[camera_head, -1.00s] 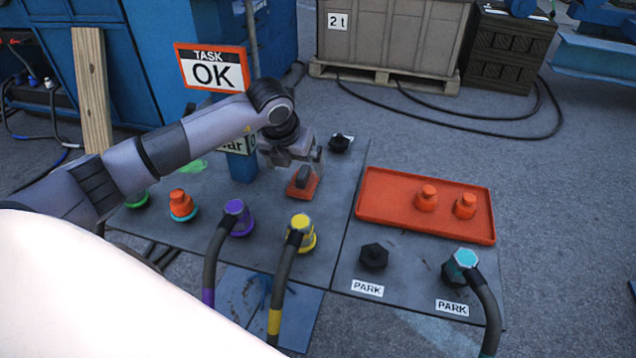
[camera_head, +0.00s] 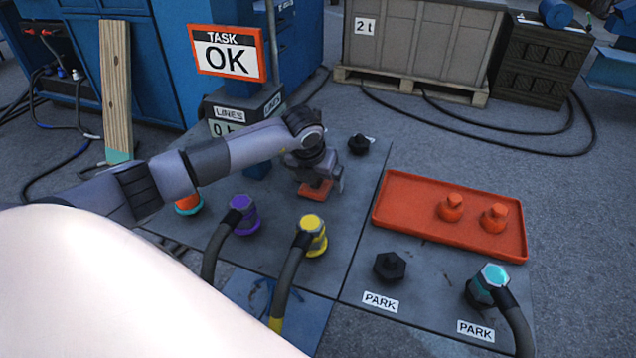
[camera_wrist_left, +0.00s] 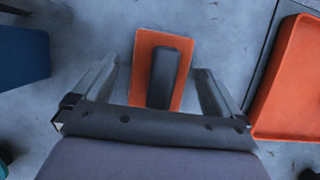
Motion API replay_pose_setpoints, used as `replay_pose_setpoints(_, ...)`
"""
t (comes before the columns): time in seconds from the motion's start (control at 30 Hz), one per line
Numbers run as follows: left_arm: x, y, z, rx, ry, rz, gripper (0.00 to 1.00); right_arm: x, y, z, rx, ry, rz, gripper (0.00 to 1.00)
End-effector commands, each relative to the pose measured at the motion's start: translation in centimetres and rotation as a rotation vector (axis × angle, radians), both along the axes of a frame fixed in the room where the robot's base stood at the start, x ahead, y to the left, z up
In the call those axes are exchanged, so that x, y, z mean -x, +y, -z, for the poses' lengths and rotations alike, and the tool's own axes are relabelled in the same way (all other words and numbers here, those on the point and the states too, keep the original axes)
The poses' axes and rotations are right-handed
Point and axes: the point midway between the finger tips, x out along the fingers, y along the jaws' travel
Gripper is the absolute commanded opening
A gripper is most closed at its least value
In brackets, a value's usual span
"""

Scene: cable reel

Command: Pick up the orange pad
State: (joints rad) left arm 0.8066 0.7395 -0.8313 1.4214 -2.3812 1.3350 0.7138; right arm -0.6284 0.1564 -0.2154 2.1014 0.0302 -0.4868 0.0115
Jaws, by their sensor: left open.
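The orange pad (camera_head: 316,190) is a flat orange plate with a dark raised grip on top, lying on the grey floor plate; it also shows in the left wrist view (camera_wrist_left: 146,52). In the head view my left gripper (camera_head: 318,184) is right over the pad and hides part of it. In the left wrist view my left gripper (camera_wrist_left: 160,88) is open, with one finger on each side of the pad's dark grip (camera_wrist_left: 164,72), apart from it. My right gripper is in neither current view.
An orange tray (camera_head: 400,225) with two orange caps (camera_head: 452,207) lies to the right. Purple (camera_head: 243,213) and yellow (camera_head: 312,235) capped connectors with cables stand in front. A black knob (camera_head: 359,144) stands behind the gripper. A blue post (camera_wrist_left: 22,55) is close at left.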

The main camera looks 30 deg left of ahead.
Motion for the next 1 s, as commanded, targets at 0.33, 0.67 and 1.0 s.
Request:
replay_pose_setpoints(0.33,0.0,0.0,0.0,0.001,0.0,0.0,0.44,-0.5,0.0,-0.3,-0.002,-0.012,0.005,0.79)
replay_pose_setpoints(0.67,0.0,0.0,-0.4,0.002,-0.002,0.0,0.37,-0.3,-0.2,-0.1,0.001,-0.003,0.008,0.79)
replay_pose_setpoints(1.0,-0.1,0.0,-6.6,0.002,-0.007,0.0,0.37,0.2,-1.0,0.1,0.008,0.024,0.026,0.79)
